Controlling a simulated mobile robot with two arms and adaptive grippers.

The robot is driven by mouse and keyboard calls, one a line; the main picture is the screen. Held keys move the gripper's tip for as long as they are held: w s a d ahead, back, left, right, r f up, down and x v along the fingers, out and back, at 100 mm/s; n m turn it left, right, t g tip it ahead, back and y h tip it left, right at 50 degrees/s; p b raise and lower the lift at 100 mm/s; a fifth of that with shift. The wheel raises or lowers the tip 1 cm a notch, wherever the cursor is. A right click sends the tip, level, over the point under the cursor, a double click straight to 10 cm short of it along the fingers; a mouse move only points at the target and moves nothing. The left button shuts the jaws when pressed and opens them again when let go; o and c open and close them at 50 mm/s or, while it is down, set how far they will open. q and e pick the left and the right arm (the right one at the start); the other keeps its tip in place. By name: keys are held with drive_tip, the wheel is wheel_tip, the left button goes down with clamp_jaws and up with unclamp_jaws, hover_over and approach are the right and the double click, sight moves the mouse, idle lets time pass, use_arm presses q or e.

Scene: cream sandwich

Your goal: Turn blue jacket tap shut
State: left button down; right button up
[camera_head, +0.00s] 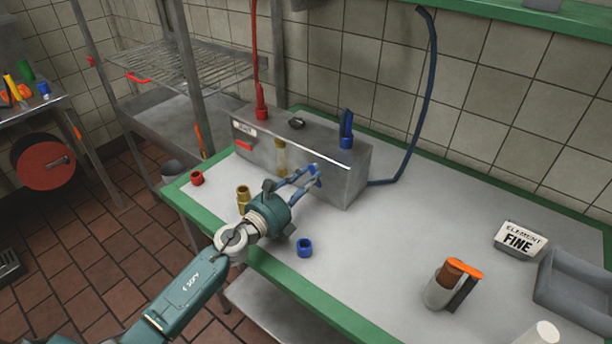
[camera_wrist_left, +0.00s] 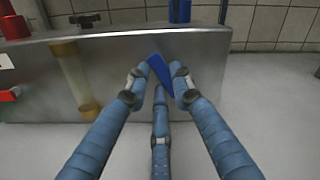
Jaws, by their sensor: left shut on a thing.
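The blue tap handle (camera_wrist_left: 160,73) is on the front face of the metal box (camera_head: 350,172). In the left wrist view it is a flat blue lever, tilted from upper left to lower right. My left gripper (camera_head: 312,178) reaches the box front from the table's near edge. Its fingers are closed in around the blue handle, which shows between the fingertips. The handle's lower end and pivot are partly hidden by the fingers. My right gripper is in neither view.
A blue fitting (camera_head: 347,138) and a red fitting (camera_head: 262,108) stand on the box, with a black knob (camera_head: 297,123) between them. A sight tube (camera_head: 281,157) is left of the gripper. Loose red (camera_head: 197,177), brass (camera_head: 243,195) and blue (camera_head: 304,248) fittings lie nearby.

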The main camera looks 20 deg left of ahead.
use_arm(q)
drive_tip(key=n+p, duration=0.1)
drive_tip(key=n, duration=0.3)
drive_tip(key=d+n+p, duration=0.1)
drive_tip(key=n, duration=0.3)
drive_tip(key=r+n+p, duration=0.1)
drive_tip(key=n+p, duration=0.1)
drive_tip(key=n, duration=0.2)
drive_tip(key=shift+s+d, duration=0.15)
drive_tip(key=shift+s, duration=0.1)
idle(0.3)
drive_tip(key=c, duration=1.5)
unclamp_jaws()
drive_tip(key=shift+r, duration=0.1)
drive_tip(key=v, duration=1.2)
